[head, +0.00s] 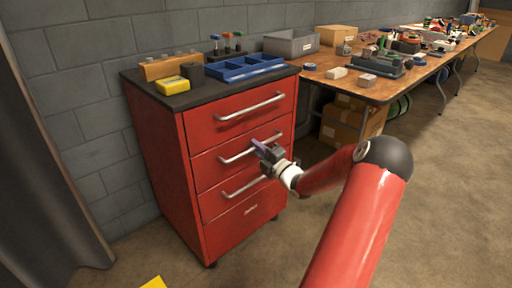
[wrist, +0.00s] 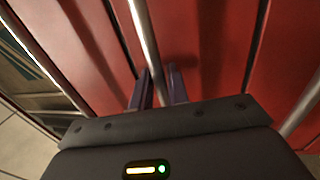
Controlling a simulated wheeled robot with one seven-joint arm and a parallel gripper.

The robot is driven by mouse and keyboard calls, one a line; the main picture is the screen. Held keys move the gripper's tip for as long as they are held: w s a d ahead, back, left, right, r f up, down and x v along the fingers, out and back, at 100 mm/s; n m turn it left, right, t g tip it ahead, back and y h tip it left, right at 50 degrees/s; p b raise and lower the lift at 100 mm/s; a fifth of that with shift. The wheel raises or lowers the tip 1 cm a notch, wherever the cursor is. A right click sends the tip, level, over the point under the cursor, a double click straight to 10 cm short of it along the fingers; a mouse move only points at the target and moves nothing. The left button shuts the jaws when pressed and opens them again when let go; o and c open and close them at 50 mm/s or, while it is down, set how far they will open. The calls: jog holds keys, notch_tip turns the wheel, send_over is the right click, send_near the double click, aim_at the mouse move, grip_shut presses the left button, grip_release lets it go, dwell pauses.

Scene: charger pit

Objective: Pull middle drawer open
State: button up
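The red cabinet (head: 157,165) stands against the grey wall with its drawers flush in the front. The middle drawer (head: 210,171) has a silver bar handle (head: 240,155), second from the top. A gap shows beside the right finger.
Another handle (head: 252,106) is above and one (head: 243,187) below. The cabinet top holds a blue tray (head: 243,72), a yellow box (head: 172,86) and tools. A cluttered wooden workbench (head: 380,92) stands to the right. The floor (head: 440,200) right of my arm is clear.

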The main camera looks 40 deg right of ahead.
jog(key=shift+w, duration=0.2)
jog(key=shift+c, duration=0.4)
grip_shut()
jog(key=r+b+v, duration=0.2)
jog(key=b+v, duration=0.1)
jog(key=v, duration=0.8)
jog(key=s+r+b+v, duration=0.1)
jog(key=b+v, duration=0.3)
jog(key=v, duration=0.8)
jog(key=shift+r, duration=0.8)
jog(key=shift+w, duration=0.1)
jog(key=shift+o, duration=0.4)
grip_release()
